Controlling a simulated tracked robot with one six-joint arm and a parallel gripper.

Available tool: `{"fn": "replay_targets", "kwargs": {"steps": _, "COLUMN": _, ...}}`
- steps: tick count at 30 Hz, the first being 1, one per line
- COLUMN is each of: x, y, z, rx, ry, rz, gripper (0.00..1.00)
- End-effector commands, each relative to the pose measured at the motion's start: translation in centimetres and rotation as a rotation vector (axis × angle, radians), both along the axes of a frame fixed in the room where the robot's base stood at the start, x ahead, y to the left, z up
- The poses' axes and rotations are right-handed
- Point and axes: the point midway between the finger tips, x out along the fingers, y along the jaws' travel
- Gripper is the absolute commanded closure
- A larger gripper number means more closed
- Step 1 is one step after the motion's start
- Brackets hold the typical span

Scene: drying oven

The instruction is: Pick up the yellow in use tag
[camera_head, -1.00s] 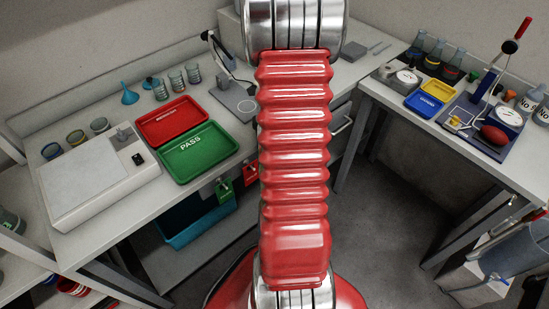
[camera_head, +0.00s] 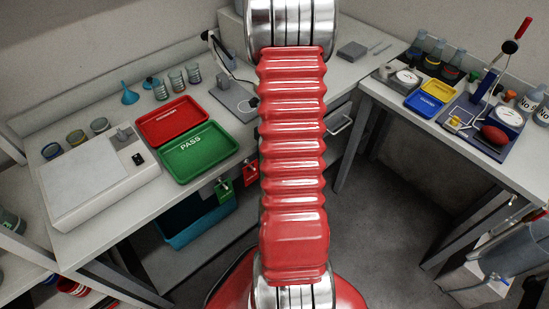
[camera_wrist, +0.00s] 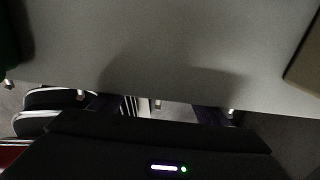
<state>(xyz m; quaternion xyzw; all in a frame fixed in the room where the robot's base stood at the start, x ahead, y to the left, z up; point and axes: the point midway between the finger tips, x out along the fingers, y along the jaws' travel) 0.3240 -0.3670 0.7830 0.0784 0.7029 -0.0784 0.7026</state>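I cannot make out a yellow in use tag in either view. In the head view a green tag (camera_head: 222,190) and a red tag (camera_head: 250,173) hang at the front edge of the left bench, just left of my arm. My red arm covers the stretch of bench front to their right. My gripper (camera_wrist: 157,109) shows only in the wrist view, as a dark body with two dark fingers apart and nothing seen between them. Beyond it are a grey surface (camera_wrist: 170,45) and several small pale pegs along its edge.
The left bench holds a red tray (camera_head: 171,122), a green PASS tray (camera_head: 215,144) and a balance (camera_head: 92,185). A teal bin (camera_head: 190,232) stands below. The right bench holds a yellow tray (camera_head: 440,88), a blue tray (camera_head: 424,103) and bottles. Open floor lies between the benches.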

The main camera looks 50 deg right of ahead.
Motion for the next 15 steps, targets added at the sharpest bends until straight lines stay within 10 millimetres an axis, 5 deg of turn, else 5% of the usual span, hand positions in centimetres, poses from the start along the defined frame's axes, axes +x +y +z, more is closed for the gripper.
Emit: {"fn": "replay_targets", "kwargs": {"steps": 15, "x": 0.00, "y": 0.00, "z": 0.01, "rx": 0.000, "ry": 0.000, "rz": 0.000, "gripper": 0.67}}
